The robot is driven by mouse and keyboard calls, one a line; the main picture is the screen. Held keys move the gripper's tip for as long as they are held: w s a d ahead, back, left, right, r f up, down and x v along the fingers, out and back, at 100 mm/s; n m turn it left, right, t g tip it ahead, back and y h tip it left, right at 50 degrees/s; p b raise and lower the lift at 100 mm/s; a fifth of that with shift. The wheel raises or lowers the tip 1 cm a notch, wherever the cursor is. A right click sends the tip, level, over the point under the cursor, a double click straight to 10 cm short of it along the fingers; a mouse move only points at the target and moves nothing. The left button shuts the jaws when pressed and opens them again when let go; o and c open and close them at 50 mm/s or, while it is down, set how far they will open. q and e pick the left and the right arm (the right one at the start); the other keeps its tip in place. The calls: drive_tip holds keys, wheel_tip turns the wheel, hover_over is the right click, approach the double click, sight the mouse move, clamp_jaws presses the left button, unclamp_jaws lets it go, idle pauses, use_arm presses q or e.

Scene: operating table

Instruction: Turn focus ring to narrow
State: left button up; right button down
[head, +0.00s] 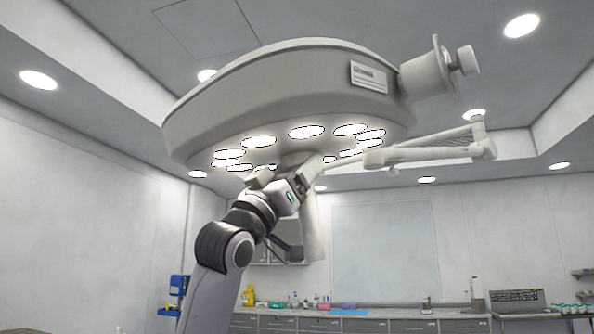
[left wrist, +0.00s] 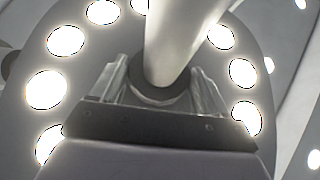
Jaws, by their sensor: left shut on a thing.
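The surgical lamp head (head: 290,95) hangs overhead, with lit round lamps around its underside. A pale cylindrical handle (head: 314,230) hangs down from the middle of the underside; it also shows in the left wrist view (left wrist: 182,35). In that view a dark ring (left wrist: 160,94), which looks like the focus ring, circles the handle's base. My left gripper (head: 293,172) reaches up to the hub under the lamp. In the left wrist view its fingers (left wrist: 162,84) stand on either side of the dark ring and are shut on it. The exact contact is partly hidden. My right gripper is out of view.
A jointed support arm (head: 440,150) runs to the right of the lamp. A side knob (head: 467,60) sticks out at the lamp's upper right. A counter (head: 370,313) with bottles and boxes stands far back. The space left of my arm is clear.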

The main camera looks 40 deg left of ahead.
use_arm(q)
drive_tip(key=shift+a+m+g+h, duration=0.15)
drive_tip(key=shift+m+g+h, duration=0.15)
drive_tip(key=shift+m+h, duration=1.05)
drive_tip(key=shift+a+m+g+h, duration=0.1)
drive_tip(key=shift+m+g+h, duration=0.3)
drive_tip(key=shift+h, duration=1.65)
drive_tip(key=shift+a+m+g+h, duration=0.2)
drive_tip(key=shift+m+h, duration=0.85)
drive_tip(key=shift+h, duration=0.65)
drive_tip(key=shift+w+a+m+g+h, duration=0.1)
drive_tip(key=shift+m+g+h, duration=1)
drive_tip(key=shift+h, duration=0.7)
drive_tip(key=shift+w+m+g+h, duration=0.1)
drive_tip(key=shift+m+g+h, duration=1)
drive_tip(key=shift+h, duration=0.7)
drive_tip(key=m+g+h, duration=0.2)
drive_tip(key=g+h, duration=0.1)
drive_tip(key=g, duration=0.1)
drive_tip(key=m+g+h, duration=0.3)
drive_tip(key=g, duration=0.1)
drive_tip(key=shift+w+a+r, duration=0.1)
drive_tip(key=shift+a, duration=0.05)
drive_tip(key=shift+w+a+m+g+h, duration=0.1)
drive_tip(key=shift+m+g+h, duration=0.4)
drive_tip(key=shift+g, duration=0.7)
drive_tip(key=shift+w+m+g+h, duration=0.1)
drive_tip(key=shift+m+g+h, duration=0.2)
drive_tip(key=shift+m+g, duration=1)
drive_tip(key=shift+g, duration=1)
